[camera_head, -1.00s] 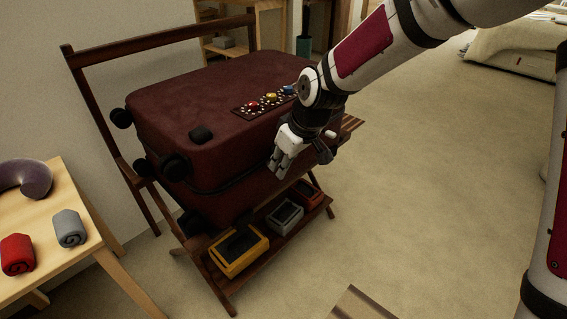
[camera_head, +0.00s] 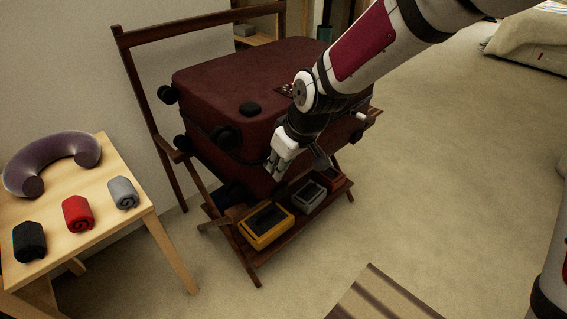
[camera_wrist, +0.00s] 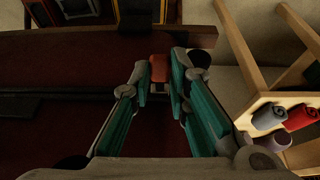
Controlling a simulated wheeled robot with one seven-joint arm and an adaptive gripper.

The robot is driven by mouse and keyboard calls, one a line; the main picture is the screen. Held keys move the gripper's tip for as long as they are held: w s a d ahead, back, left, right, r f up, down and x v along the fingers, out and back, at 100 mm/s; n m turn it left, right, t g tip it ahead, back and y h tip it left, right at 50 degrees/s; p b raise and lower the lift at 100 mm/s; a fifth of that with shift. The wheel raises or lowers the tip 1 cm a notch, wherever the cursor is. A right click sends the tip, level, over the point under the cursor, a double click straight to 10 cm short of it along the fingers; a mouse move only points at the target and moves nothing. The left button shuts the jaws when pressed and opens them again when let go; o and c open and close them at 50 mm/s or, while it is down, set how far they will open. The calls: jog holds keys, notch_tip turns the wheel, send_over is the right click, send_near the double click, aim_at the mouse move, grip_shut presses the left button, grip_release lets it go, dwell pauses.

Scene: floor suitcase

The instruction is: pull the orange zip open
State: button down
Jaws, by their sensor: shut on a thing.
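A dark maroon suitcase (camera_head: 225,92) lies on a wooden luggage rack (camera_head: 150,120). My gripper (camera_head: 280,165) is at the suitcase's front side, low near its zip line. In the wrist view my gripper (camera_wrist: 160,75) is shut on a small orange zip pull (camera_wrist: 159,66), which sits between the two fingertips. In the head view the pull is hidden by my gripper and hand. The zip track is mostly hidden, so how far it is open cannot be told.
A pale table (camera_head: 130,215) at left holds a purple neck pillow (camera_head: 48,160) and black, red (camera_head: 77,213) and grey rolls. Open floor lies to the right.

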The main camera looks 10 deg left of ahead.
jog(key=shift+s+a, duration=0.2)
jog(key=shift+s, duration=0.1)
jog(key=c, duration=1.5)
grip_release()
jog(key=shift+d+r, duration=0.1)
jog(key=shift+r, duration=0.1)
jog(key=v, duration=1.1)
jog(key=shift+s+r, duration=0.1)
jog(key=shift+r, duration=0.2)
